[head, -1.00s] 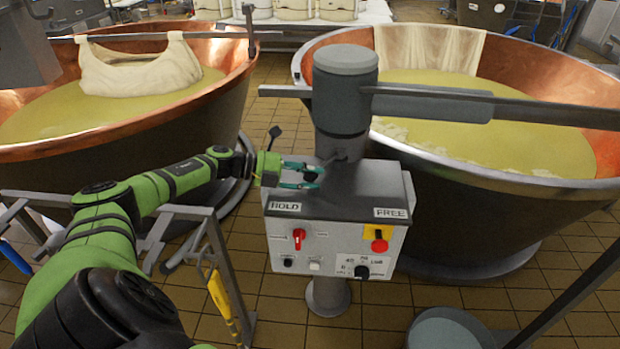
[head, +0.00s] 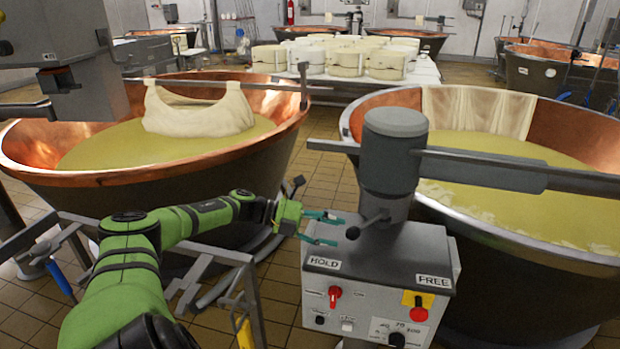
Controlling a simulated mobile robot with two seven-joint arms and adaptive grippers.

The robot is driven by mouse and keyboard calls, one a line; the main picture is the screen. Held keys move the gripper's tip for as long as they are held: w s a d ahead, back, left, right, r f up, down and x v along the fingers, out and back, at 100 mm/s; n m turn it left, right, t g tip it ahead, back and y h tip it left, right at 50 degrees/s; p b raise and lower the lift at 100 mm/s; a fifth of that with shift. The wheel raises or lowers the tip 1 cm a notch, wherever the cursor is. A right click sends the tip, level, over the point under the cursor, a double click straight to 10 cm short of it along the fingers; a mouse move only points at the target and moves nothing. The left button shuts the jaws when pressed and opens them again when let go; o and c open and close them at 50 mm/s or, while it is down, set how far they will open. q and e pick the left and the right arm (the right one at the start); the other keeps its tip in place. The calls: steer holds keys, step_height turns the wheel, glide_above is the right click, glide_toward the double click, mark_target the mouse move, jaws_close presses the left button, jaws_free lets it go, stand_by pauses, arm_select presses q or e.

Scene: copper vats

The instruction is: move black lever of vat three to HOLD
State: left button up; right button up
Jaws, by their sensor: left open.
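The black lever (head: 370,223) sticks out from the grey column above the control box (head: 385,249), its round black knob toward the lower left, on the side of the HOLD label (head: 324,264). The FREE label (head: 433,281) is on the box's right side. My left gripper (head: 342,231) is open, its two teal fingers pointing right at the knob. The fingertips are close to the knob; I cannot tell whether they touch it. No vat number is readable. My right gripper is not in view.
A copper vat (head: 330,146) with yellow liquid stands right of the column; its grey bar (head: 480,169) crosses over it. Another copper vat (head: 30,150) stands at left. A red switch (head: 335,292) and red button (head: 418,314) are on the box front. A table of cheeses (head: 424,72) stands behind.

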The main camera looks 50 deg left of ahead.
arm_select(q)
steer(key=v, duration=0.6)
steer(key=shift+s+a, duration=0.2)
steer(key=shift+a, duration=0.05)
stand_by(0.3)
